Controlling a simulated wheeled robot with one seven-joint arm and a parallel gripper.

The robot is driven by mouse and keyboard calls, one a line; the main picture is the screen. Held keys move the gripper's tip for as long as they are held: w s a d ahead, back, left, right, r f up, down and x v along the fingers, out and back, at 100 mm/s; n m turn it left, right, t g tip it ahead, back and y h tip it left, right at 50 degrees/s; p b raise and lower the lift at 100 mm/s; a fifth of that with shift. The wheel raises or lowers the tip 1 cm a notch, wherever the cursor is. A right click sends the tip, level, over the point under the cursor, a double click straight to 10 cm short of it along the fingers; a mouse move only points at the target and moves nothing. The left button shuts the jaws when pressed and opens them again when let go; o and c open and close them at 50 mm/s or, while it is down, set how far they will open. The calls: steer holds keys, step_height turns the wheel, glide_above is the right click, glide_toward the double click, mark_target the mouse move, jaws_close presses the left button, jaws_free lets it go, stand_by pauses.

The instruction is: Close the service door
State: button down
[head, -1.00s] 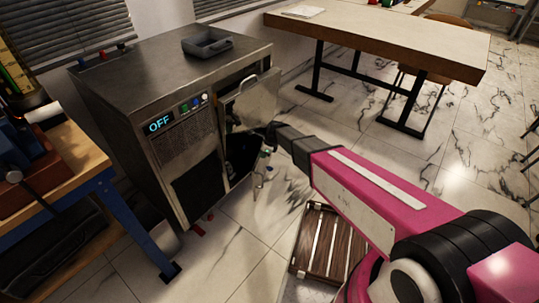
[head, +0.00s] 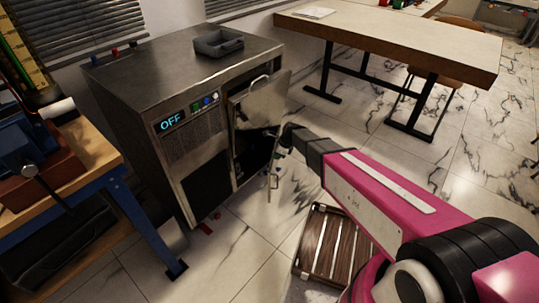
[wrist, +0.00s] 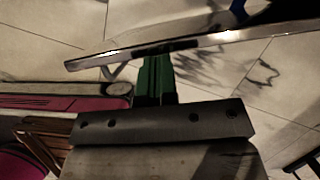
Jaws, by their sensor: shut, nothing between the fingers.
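The service door (head: 258,108) is a metal panel with a handle on the front right of the steel cabinet (head: 150,75). It stands ajar, swung out from the front, with the dark interior showing beside it. My gripper (head: 283,147) is at the door's outer side near its right edge, small and partly dark in the head view. In the wrist view my gripper's green fingers (wrist: 155,72) are together and empty, with their tips at the long thin door edge (wrist: 190,45). Whether they touch it I cannot tell.
A wooden crate (head: 324,243) lies on the floor below my arm. A workbench (head: 85,165) stands at left and a long table (head: 400,42) behind at right. Tiled floor is open at right.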

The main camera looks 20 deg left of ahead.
steer(key=v, duration=0.9)
steer(key=d+f+n+g+y, duration=0.4)
steer(key=d+f, duration=0.3)
steer(key=d, duration=0.6)
steer(key=s+a+f, duration=0.6)
steer(key=a, duration=0.4)
steer(key=shift+f, duration=0.15)
steer(key=shift+s, duration=0.15)
